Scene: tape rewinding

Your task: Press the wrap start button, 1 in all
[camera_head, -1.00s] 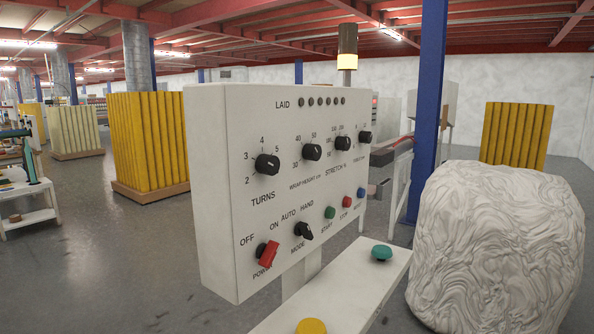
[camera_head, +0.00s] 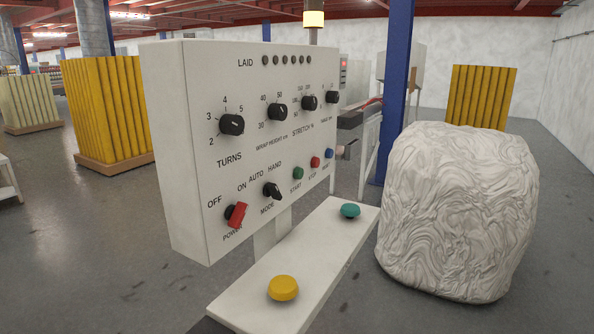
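A white control panel (camera_head: 185,150) stands in front of me on a post. A small green button (camera_head: 298,173) labelled START sits low on its face. A red STOP button (camera_head: 315,162) and a blue button (camera_head: 329,153) follow to its right. On the white shelf below the panel are a yellow mushroom button (camera_head: 283,288) at the near end and a teal mushroom button (camera_head: 350,210) at the far end. The red POWER switch (camera_head: 237,214) and the black MODE knob (camera_head: 272,190) are lower left on the panel. Neither of my grippers is in view.
A large wrapped white bale (camera_head: 458,212) stands right of the shelf (camera_head: 318,240). A blue column (camera_head: 397,90) and a metal frame rise behind. Yellow stacks (camera_head: 108,108) stand back left, another (camera_head: 482,97) back right.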

